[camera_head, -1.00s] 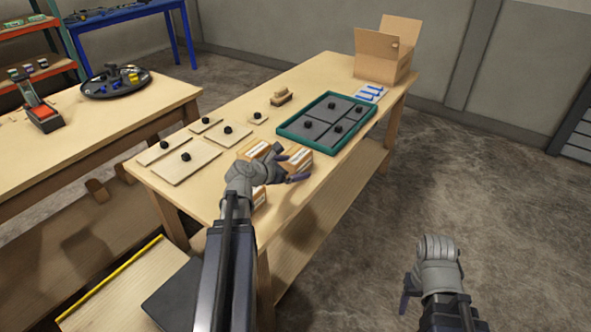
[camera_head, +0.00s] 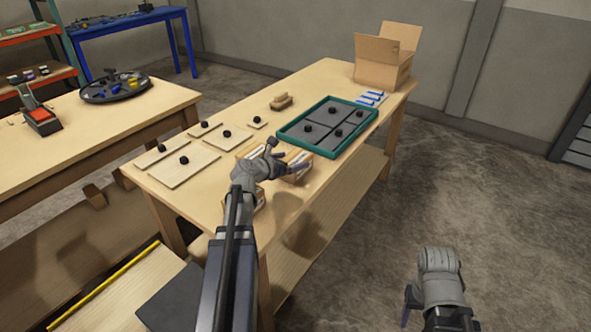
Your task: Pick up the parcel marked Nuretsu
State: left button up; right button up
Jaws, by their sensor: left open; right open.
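Several small brown parcels with white labels stand near the front edge of the wooden table. One parcel (camera_head: 299,160) is to the right of my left gripper, one parcel (camera_head: 246,152) is behind it, and one parcel (camera_head: 260,200) is partly hidden below it. The label writing is too small to read, so I cannot tell which is marked Nuretsu. My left gripper (camera_head: 289,159) is open over the parcels, and I cannot tell whether it touches any. My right gripper (camera_head: 408,305) is open and empty above the floor at the lower right.
The wooden table (camera_head: 330,80) holds thin boards (camera_head: 185,168) with black knobs, a green-rimmed tray (camera_head: 283,137) with grey panels, wooden blocks (camera_head: 281,102), blue-and-white items (camera_head: 372,98) and an open cardboard box (camera_head: 380,75). Another table (camera_head: 160,105) stands at left. The right floor is clear.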

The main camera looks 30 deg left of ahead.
aim_at(298, 158)
pick_arm(q)
jog(key=shift+a+b+x, duration=0.2)
jog(key=shift+b+x, duration=0.9)
jog(key=shift+x, duration=1.55)
jog(key=shift+s, duration=0.15)
jog(key=shift+c, duration=0.6)
jog(key=c, duration=1.3)
